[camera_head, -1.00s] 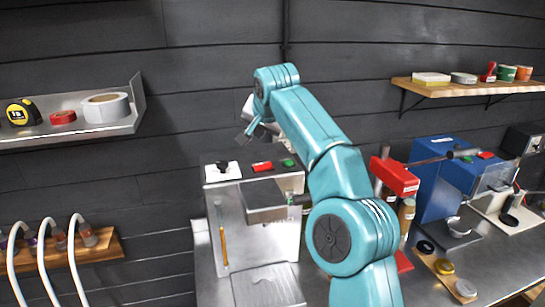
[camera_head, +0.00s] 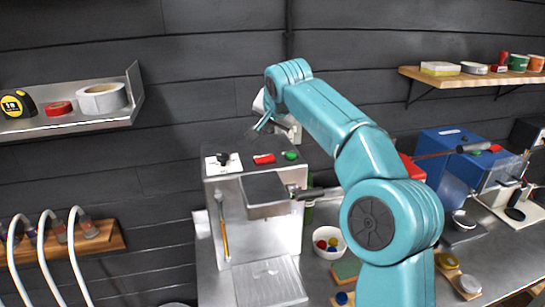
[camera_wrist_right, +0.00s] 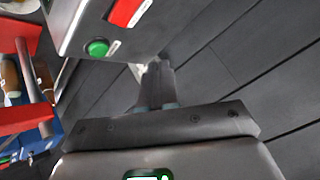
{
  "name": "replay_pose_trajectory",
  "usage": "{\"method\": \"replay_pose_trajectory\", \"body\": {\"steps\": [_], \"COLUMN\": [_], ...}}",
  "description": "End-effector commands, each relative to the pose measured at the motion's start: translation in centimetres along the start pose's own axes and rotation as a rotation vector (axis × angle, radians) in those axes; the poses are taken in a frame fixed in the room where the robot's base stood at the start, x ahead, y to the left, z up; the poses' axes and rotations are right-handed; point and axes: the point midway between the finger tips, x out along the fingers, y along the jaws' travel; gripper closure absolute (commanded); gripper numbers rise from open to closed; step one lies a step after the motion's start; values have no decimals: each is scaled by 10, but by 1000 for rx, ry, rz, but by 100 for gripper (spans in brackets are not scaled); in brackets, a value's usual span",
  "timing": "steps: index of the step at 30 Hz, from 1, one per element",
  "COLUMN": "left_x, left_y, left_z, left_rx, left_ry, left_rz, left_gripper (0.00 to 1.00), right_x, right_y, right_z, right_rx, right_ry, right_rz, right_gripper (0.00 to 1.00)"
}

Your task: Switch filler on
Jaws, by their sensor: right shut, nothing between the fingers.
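The filler is a steel box machine (camera_head: 262,235) with a tray-like part on its front. On its top are a black knob on a white plate (camera_head: 222,162), a red switch (camera_head: 264,159) and a green button (camera_head: 291,155). In the right wrist view the green button (camera_wrist_right: 97,48) and red switch (camera_wrist_right: 128,11) sit to the upper left of my fingers. My right gripper (camera_head: 252,131) is shut and empty, above and behind the machine's top, apart from the buttons. It also shows in the wrist view (camera_wrist_right: 155,73). My left gripper is not in view.
A blue machine (camera_head: 445,165) stands at the right, with a red one (camera_head: 411,168) partly behind my arm. A bowl with coloured pieces (camera_head: 328,243) sits beside the filler. Shelves (camera_head: 75,122) hang left and right. A dark plank wall stands close behind.

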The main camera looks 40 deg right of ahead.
Motion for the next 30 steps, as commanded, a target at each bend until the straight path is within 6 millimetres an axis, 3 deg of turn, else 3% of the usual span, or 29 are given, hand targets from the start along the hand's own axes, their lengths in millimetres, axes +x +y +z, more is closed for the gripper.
{"method": "replay_pose_trajectory", "body": {"steps": [6,12,30], "left_x": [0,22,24], "left_y": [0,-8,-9], "left_z": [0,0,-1], "left_rx": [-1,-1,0], "left_ry": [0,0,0], "left_rz": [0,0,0], "left_gripper": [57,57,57], "right_x": [23,41,42], "right_y": [17,28,29], "right_z": [15,26,28], "right_rx": [0,1,0], "right_ry": [-2,0,-1], "right_rz": [2,0,0], "right_gripper": [100,100,100]}}
